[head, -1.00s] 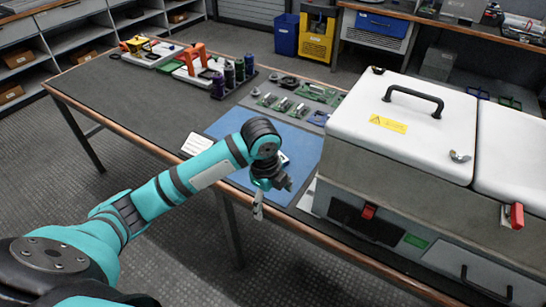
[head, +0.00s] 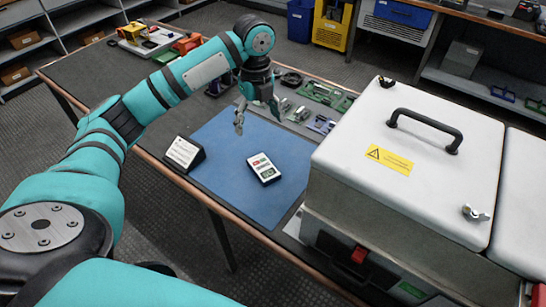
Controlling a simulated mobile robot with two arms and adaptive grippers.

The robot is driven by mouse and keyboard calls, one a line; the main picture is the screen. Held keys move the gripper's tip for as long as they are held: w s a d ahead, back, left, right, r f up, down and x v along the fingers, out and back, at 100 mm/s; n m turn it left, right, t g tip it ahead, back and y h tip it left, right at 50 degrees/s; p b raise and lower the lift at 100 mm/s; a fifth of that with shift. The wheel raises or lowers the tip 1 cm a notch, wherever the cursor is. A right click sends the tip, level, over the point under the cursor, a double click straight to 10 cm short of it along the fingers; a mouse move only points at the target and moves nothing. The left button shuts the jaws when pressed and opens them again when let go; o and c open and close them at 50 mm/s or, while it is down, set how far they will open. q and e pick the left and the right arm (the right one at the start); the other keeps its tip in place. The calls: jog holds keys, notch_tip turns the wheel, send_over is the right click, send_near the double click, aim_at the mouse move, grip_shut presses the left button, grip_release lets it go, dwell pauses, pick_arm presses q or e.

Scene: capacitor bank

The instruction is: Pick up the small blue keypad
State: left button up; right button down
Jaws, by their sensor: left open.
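A small handheld unit (head: 264,168) with a white face, red and green marks and dark sides lies on the blue mat (head: 225,150). A small bluish piece (head: 320,125) lies among the parts behind the mat. I cannot tell for sure which of these is the blue keypad. My left gripper (head: 258,122) hangs over the back of the mat, pointing down, with its fingers spread and nothing between them. It is behind the handheld unit in the picture, apart from it. My right gripper is not in view.
A large white-lidded case (head: 400,150) with a black handle fills the table's right side. A dark stand with a white card (head: 184,153) is at the mat's left edge. Green circuit boards (head: 322,95) lie behind. The mat's front is clear.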

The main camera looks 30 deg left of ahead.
pick_arm(q)
send_over(263, 167)
jog(key=f, duration=1)
jog(key=shift+a+f, duration=0.2)
jog(key=shift+a, duration=0.15)
jog(key=shift+f, duration=0.95)
jog(key=f, duration=0.4)
jog(key=shift+w+d+f, duration=0.1)
jog(key=shift+d+f, duration=0.05)
jog(key=shift+d, duration=0.25)
jog(key=shift+f, duration=0.25)
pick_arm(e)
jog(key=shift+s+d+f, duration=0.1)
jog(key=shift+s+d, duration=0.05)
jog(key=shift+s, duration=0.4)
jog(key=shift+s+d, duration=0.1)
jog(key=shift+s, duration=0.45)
